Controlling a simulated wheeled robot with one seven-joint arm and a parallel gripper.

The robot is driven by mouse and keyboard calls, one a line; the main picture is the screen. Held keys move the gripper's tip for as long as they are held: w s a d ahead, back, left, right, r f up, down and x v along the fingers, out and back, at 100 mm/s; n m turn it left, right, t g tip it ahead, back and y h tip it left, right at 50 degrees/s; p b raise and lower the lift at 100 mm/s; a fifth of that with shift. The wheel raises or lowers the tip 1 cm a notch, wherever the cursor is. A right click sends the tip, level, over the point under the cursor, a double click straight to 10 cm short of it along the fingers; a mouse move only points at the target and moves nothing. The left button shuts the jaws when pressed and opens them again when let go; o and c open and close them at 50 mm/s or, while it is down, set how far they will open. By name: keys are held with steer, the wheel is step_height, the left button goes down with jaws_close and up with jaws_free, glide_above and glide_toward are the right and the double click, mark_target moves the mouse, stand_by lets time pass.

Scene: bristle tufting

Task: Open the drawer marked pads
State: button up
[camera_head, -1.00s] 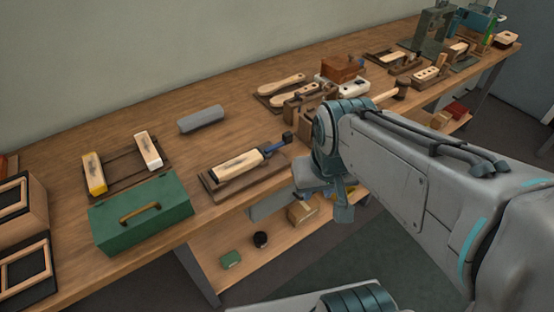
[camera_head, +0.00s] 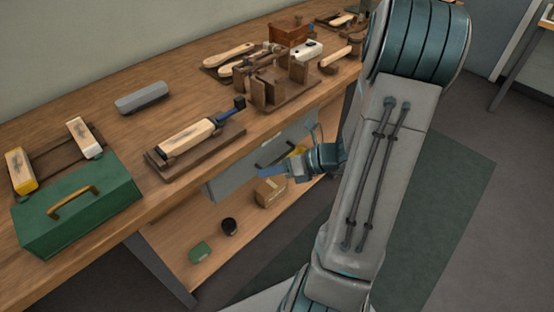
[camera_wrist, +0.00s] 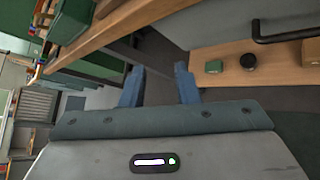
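A grey drawer (camera_head: 232,180) hangs under the workbench top, with a dark bar handle (camera_head: 276,152) on its front. No marking on it is legible. In the wrist view the dark handle (camera_wrist: 287,35) shows at the upper right on the grey drawer front. My gripper (camera_head: 270,173) is in front of the drawer, a little below the handle and apart from it. In the wrist view its two blue fingers (camera_wrist: 158,88) stand well apart with nothing between them. My arm hides the right part of the drawer area in the head view.
On the bench (camera_head: 190,110) are a green toolbox (camera_head: 78,208), a brush block on a wooden base (camera_head: 187,137), a grey block (camera_head: 142,97) and a wooden fixture (camera_head: 283,90). The lower shelf (camera_head: 185,240) holds a cardboard box (camera_head: 270,191), a dark round tin (camera_head: 229,226) and a green box (camera_head: 200,251).

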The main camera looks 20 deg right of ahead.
steer(key=w+d+f+m+t+h+b, duration=0.2)
steer(key=d+f+m+t, duration=0.35)
steer(key=d+m, duration=0.2)
steer(key=m+t+h+b, duration=0.2)
steer(key=m+h, duration=0.1)
steer(key=m, duration=0.6)
glide_toward(281, 157)
steer(key=x, duration=0.3)
steer(key=b+x, duration=0.1)
steer(key=x, duration=0.3)
steer(key=b+x, duration=0.1)
steer(key=x, duration=0.2)
steer(key=shift+w+d+f, duration=0.1)
steer(key=shift+w+f, duration=0.05)
steer(key=shift+f, duration=0.15)
jaws_close()
